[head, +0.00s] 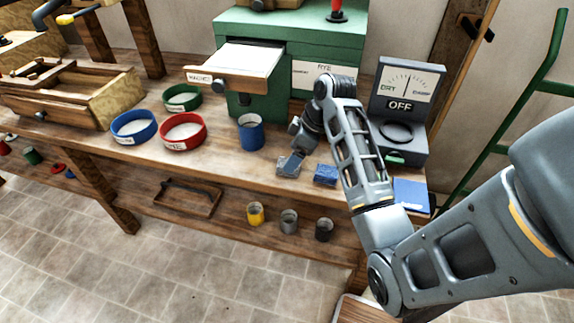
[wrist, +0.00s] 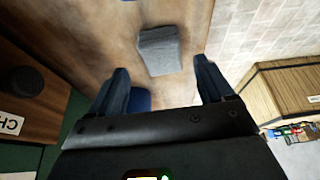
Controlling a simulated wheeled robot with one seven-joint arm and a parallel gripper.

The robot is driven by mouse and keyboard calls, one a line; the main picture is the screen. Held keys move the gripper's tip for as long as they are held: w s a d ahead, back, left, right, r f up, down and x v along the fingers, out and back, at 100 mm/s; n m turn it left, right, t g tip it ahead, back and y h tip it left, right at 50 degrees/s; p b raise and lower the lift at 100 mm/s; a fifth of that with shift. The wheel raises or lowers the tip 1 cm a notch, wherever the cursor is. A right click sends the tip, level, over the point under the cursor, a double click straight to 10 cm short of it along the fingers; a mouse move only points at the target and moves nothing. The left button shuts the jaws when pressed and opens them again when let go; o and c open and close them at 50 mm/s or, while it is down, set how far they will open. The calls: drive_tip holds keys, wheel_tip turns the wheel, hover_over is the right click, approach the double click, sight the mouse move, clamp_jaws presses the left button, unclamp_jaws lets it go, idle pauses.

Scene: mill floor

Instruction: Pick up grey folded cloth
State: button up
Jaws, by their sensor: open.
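The grey folded cloth (wrist: 159,50) lies flat on the wooden bench, seen in the wrist view just beyond and between my fingertips. In the head view the grey cloth (head: 288,166) is at the bench's front part, partly covered by my gripper (head: 296,154). My gripper also shows in the wrist view (wrist: 161,66), with its two fingers apart and nothing held between them. I cannot tell the exact height of the fingertips above the cloth. A blue folded cloth (head: 326,175) lies to the right of the grey one.
A blue cup (head: 250,132) stands left of the gripper, with red (head: 183,131), blue (head: 133,127) and green (head: 183,98) rings further left. A green machine (head: 258,50) and a dial meter (head: 402,112) stand behind. Yellow (head: 255,214) and grey cups (head: 289,221) sit on the lower shelf.

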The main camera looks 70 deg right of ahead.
drive_tip(key=shift+x, duration=1.75)
drive_tip(key=shift+s+a, duration=0.2)
drive_tip(key=c, duration=1.1)
drive_tip(key=shift+o, duration=0.2)
drive_tip(key=shift+r, duration=0.1)
drive_tip(key=shift+r, duration=0.65)
wheel_tip(320, 180, up, 3)
drive_tip(key=shift+d+f, duration=0.1)
drive_tip(key=s+d+r+p, duration=0.2)
drive_tip(key=s+d+r, duration=0.4)
drive_tip(key=s, duration=0.3)
drive_tip(key=shift+d+r, duration=0.35)
drive_tip(key=shift+d, duration=0.15)
